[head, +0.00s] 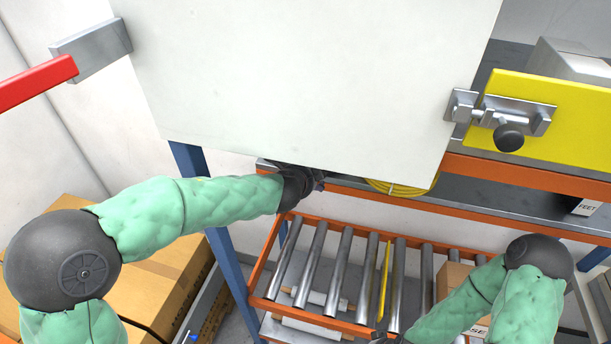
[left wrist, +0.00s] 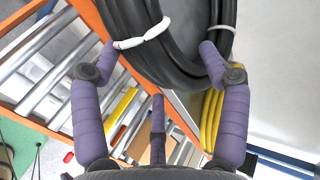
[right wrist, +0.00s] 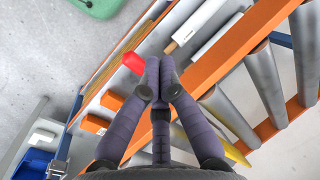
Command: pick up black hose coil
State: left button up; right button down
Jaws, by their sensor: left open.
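The black hose coil (left wrist: 165,55), bound with white ties, hangs large at the top of the left wrist view. My left gripper (left wrist: 160,62) is open, with a finger at each side of the coil's lower part and a third finger below it. I cannot tell whether they touch the hose. In the head view the left gripper (head: 312,182) is partly hidden under a white panel, and the coil is mostly hidden there. My right gripper (right wrist: 156,68) has its fingertips together, with nothing visible between them, low over the roller rack.
The white panel (head: 310,75) blocks much of the head view. A yellow hose coil (head: 398,188) is to the right of my left gripper. An orange-framed roller rack (head: 325,320) stands below, and cardboard boxes (head: 160,285) are at left.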

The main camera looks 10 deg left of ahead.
dwell(0.3)
pick_arm(q)
grip_shut()
jog(key=shift+f, duration=0.1)
